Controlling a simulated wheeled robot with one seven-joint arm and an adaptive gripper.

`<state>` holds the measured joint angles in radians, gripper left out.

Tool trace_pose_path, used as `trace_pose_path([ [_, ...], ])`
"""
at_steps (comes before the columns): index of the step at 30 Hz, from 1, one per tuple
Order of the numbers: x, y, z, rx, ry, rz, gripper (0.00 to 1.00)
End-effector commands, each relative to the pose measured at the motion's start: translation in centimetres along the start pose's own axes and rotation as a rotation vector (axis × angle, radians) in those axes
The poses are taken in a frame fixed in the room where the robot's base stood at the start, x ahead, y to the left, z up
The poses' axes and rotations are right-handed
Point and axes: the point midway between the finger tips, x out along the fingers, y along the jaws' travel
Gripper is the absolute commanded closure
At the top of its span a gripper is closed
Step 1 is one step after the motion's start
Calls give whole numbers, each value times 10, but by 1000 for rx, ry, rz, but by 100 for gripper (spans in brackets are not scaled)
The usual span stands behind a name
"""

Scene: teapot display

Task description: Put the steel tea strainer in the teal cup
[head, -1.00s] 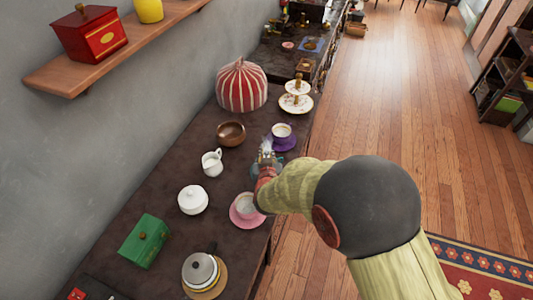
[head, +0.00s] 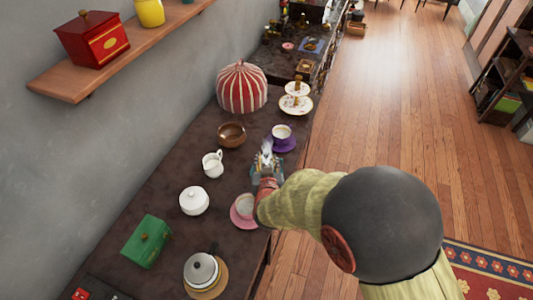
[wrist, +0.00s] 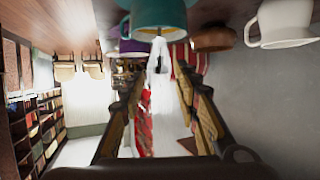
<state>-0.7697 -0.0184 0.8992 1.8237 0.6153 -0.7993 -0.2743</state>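The teal cup (wrist: 158,14) is at the top centre of the wrist view, which shows the scene upside down. A small bright steel piece, apparently the tea strainer (wrist: 158,52), shows at the cup's rim, between the cup and my fingertips. Pale, steam-like wisps blur it, so I cannot tell how it sits. My gripper (wrist: 157,77) has its fingers apart, with a clear gap between the tips and nothing visibly clamped. In the head view my gripper (head: 266,164) is over the counter and mostly hides the teal cup.
A purple cup and saucer (head: 284,140) stand just beyond my gripper, and a pink saucer (head: 243,222) with a cup is nearer.

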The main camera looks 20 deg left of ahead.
Motion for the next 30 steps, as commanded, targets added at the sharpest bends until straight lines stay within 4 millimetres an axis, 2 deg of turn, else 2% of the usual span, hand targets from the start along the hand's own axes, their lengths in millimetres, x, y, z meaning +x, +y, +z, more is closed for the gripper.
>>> trace_pose_path([
  [3, -27, -1, -3, -2, 0, -3, 68],
  [9, -58, -1, -2, -2, 0, -2, 68],
  [15, -71, 0, 0, -1, -1, 0, 68],
  [23, -72, 1, -1, 2, -1, 0, 68],
  [26, -72, 7, -13, 23, -16, -8, 68],
  [29, -77, 22, -39, 66, -61, -31, 68],
  [30, -82, 31, -53, 85, -84, -43, 68],
])
